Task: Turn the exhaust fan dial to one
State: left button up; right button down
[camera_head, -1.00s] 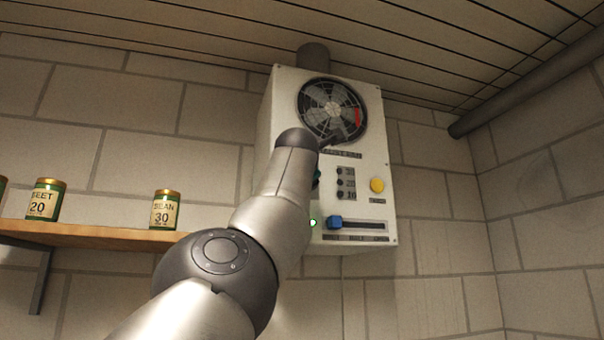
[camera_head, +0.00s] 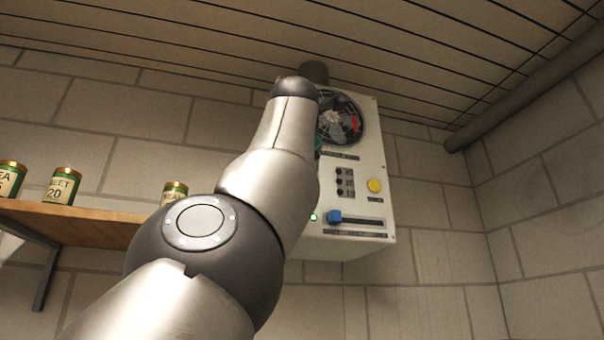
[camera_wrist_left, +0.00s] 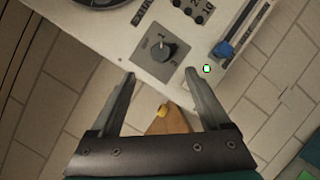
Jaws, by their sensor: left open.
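The exhaust fan panel (camera_head: 365,155) is a white box on the wall, with a round fan (camera_head: 340,118) at its top. In the left wrist view the dial (camera_wrist_left: 167,51) is a dark round knob on a grey square plate with small numerals around it. A pale mark shows near the knob's upper-left edge; which numeral it points to I cannot tell for sure. My left gripper (camera_wrist_left: 159,74) is open and empty, its fingertips apart on either side just below the dial plate, not around the knob. In the head view my left arm hides the dial and most of the gripper.
The panel also bears a yellow button (camera_head: 375,186), a blue slider knob (camera_head: 335,217) and a small green light (camera_head: 313,217). A pipe (camera_head: 520,100) runs along the upper right.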

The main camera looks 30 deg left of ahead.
pick_arm(q)
jog(key=b+v, duration=0.2)
jog(key=v, duration=0.2)
jog(key=shift+s+d, duration=0.1)
jog(key=shift+s, duration=0.05)
dwell(0.5)
